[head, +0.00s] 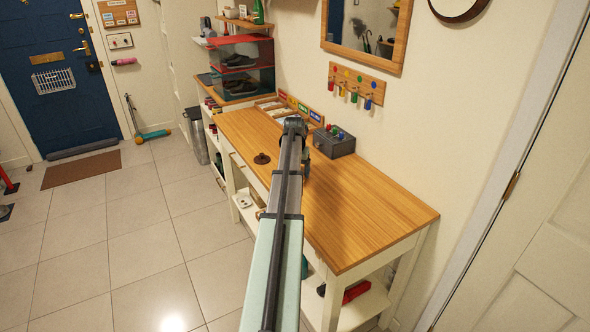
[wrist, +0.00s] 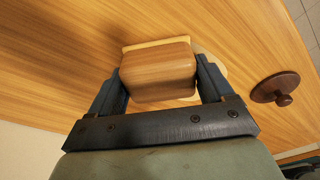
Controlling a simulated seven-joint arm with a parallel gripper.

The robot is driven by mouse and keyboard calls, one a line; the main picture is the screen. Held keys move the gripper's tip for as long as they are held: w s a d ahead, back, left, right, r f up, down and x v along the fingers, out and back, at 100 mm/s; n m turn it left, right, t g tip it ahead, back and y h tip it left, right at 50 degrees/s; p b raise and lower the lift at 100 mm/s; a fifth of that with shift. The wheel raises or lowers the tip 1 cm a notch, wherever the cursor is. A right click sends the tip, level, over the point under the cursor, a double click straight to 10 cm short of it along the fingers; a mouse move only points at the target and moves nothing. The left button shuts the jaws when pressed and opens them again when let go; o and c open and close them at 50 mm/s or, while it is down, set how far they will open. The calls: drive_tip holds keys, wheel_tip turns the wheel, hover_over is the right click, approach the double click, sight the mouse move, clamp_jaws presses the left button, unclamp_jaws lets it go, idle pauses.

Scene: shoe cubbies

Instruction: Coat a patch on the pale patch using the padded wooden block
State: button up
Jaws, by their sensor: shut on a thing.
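My gripper (wrist: 160,90) is shut on the padded wooden block (wrist: 158,75), with one finger on each side of it. The block is brown with rounded edges, and a pale yellow pad edge (wrist: 155,44) shows along its far side. A piece of the pale patch (wrist: 212,62) shows on the wood just right of the block; the rest is hidden behind the block and finger. I cannot tell whether the pad touches the surface. In the head view my arm hides the block and the patch.
The wooden bench top (head: 375,215) is clear toward the front right. A dark brown round knobbed lid (wrist: 275,88) lies right of my gripper; it also shows in the head view (head: 261,158). A grey box (head: 335,145) with coloured items stands by the wall.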

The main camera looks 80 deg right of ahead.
drive_tip(key=shift+w+d, duration=3.6)
drive_tip(key=shift+d, duration=0.1)
drive_tip(key=shift+s, duration=0.35)
drive_tip(key=shift+s+a, duration=3.8)
drive_tip(key=shift+a, duration=0.1)
drive_tip(key=w+d, duration=0.8)
wheel_tip(320, 180, up, 8)
drive_tip(key=shift+s, duration=0.1)
